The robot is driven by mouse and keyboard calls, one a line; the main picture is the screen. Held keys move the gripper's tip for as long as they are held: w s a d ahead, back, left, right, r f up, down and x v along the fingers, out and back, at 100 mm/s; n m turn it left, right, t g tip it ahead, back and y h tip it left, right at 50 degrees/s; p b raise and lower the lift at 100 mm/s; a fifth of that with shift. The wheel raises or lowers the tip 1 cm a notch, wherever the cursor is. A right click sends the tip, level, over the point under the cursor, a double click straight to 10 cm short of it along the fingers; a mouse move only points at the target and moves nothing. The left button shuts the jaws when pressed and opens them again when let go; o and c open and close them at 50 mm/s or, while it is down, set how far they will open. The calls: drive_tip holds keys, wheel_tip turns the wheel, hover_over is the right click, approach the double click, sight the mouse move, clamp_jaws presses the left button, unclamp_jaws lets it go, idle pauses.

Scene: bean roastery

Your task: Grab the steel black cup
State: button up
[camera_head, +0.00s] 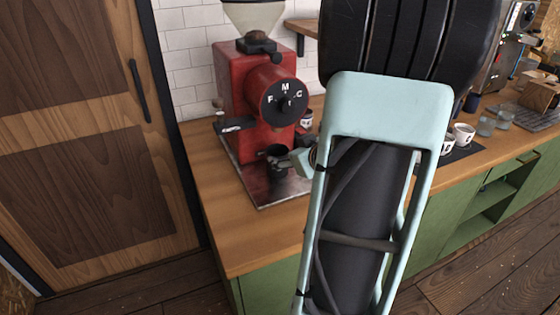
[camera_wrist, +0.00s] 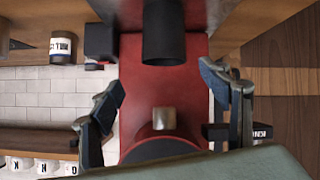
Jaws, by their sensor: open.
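The steel black cup (camera_head: 277,158) stands on the metal tray under the front of the red grinder in the head view. In the wrist view a dark cylinder (camera_wrist: 163,34), which looks like this cup, is at the top centre, cut by the frame edge. My gripper (camera_head: 298,161) is beside the cup on its right in the head view, partly hidden behind my arm. In the wrist view my gripper (camera_wrist: 163,80) is open, its two fingers wide apart. The cup lies beyond the fingertips, roughly centred across the gap, and nothing is held.
The red grinder (camera_head: 234,88) stands close behind the cup on its metal tray (camera_head: 275,190). A labelled canister (camera_wrist: 62,48) is in the wrist view. White cups (camera_head: 463,134) stand farther right. The wooden counter (camera_head: 245,237) is clear at its front left corner.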

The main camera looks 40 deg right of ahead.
sight(281, 151)
drive_tip(key=f, duration=0.1)
drive_tip(key=s+f+t+y+b, duration=0.1)
drive_tip(key=s+d+f+t+b, duration=0.1)
drive_tip(key=f, duration=0.1)
drive_tip(key=shift+s+y, duration=0.1)
drive_tip(key=shift+y, duration=0.3)
drive_tip(key=shift+s+a+f+t+y+b, duration=0.1)
drive_tip(key=shift+s+f+t+y+b, duration=0.1)
drive_tip(key=shift+f+t+y+b, duration=0.1)
drive_tip(key=x, duration=0.4)
drive_tip(key=shift+w+a, duration=0.1)
drive_tip(key=shift+w, duration=0.25)
drive_tip(key=shift+b+x, duration=0.5)
drive_tip(key=shift+x, duration=2.5)
drive_tip(key=shift+r, duration=0.15)
drive_tip(key=shift+c, duration=0.6)
drive_tip(key=c, duration=1.4)
drive_tip(key=shift+o, duration=0.2)
